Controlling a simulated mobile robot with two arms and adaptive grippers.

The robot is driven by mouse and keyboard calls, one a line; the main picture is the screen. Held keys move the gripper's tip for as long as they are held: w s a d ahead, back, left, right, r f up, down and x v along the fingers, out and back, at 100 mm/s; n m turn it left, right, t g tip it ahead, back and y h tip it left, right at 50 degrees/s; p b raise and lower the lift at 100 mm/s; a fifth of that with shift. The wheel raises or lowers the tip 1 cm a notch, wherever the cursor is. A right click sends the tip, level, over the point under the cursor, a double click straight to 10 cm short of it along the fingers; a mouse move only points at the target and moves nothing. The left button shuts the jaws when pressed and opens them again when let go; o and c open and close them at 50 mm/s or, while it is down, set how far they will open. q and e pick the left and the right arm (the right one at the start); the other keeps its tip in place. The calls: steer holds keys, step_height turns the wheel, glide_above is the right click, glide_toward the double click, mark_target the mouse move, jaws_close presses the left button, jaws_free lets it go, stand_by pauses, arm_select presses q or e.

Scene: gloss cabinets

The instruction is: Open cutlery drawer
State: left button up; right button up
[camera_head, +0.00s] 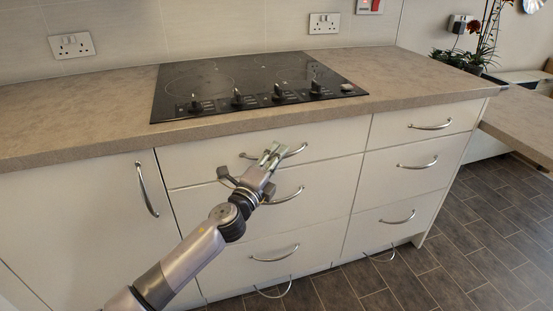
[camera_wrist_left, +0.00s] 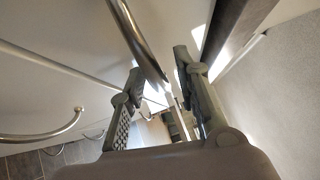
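The left gripper (camera_head: 272,154) is at the curved metal handle (camera_head: 293,151) of the wide top drawer (camera_head: 210,156) under the hob. This drawer front looks flush with its neighbours. In the left wrist view the gripper's fingers (camera_wrist_left: 160,85) are apart, with the handle bar (camera_wrist_left: 139,38) running down towards the gap between them. I cannot tell whether either finger touches the bar. The fingers hide part of the handle in the head view. No label shows which drawer holds cutlery. My right gripper is not in view.
More wide drawers lie below, with handles (camera_head: 275,254) sticking out. A stack of narrower drawers (camera_head: 400,163) is to the right, and a cupboard door (camera_head: 90,215) to the left. The worktop (camera_head: 110,122) overhangs the drawers and carries a black hob (camera_head: 245,82). Tiled floor (camera_head: 470,235) is clear at right.

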arm_select(q)
jaws_close()
stand_by(0.4)
stand_by(0.5)
